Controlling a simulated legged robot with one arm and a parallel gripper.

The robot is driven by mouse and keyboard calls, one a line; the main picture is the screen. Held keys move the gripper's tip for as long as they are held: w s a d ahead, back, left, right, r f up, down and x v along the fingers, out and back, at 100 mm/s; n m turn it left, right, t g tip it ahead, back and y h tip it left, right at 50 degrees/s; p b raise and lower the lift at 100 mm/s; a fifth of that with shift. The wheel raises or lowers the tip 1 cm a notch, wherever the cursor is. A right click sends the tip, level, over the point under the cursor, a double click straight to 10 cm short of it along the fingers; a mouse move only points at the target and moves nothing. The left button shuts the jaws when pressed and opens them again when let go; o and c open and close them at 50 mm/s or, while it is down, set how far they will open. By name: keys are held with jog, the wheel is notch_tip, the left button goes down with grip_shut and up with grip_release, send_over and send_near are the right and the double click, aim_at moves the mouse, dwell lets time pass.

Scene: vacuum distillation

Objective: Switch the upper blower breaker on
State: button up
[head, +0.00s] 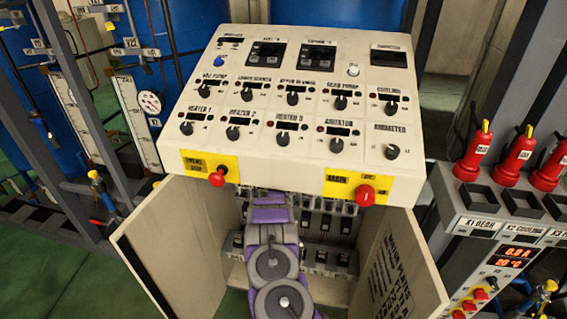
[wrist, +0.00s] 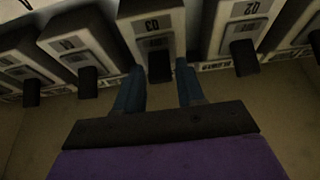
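In the wrist view, a row of breakers with black levers and upside-down labels spans the top. The middle breaker (wrist: 152,30), whose label looks like Q3, faces my gripper (wrist: 160,70). The two blue fingers are apart, one on each side of its black lever (wrist: 159,66); I cannot tell whether they touch it. I cannot read which breaker is the upper blower's. In the head view, the breakers (head: 322,222) show inside the open cabinet, partly hidden by my purple arm. My fingers are hidden there.
The console (head: 262,150) with knobs and displays overhangs the cabinet. Its left door (head: 165,245) and right door (head: 400,270) stand open, flanking my arm. More breakers (wrist: 85,45) sit close beside the middle one. Red-capped devices (head: 510,155) stand at the right.

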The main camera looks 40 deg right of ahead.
grip_shut()
jog(key=shift+r+g+y+p, duration=0.3)
jog(key=shift+r+y+p, duration=0.3)
jog(key=shift+p, duration=0.65)
jog(key=shift+f, duration=0.15)
jog(key=shift+o, duration=1.6)
grip_release()
jog(key=p+v, duration=0.3)
jog(key=v, duration=1.4)
jog(key=shift+a, duration=0.2)
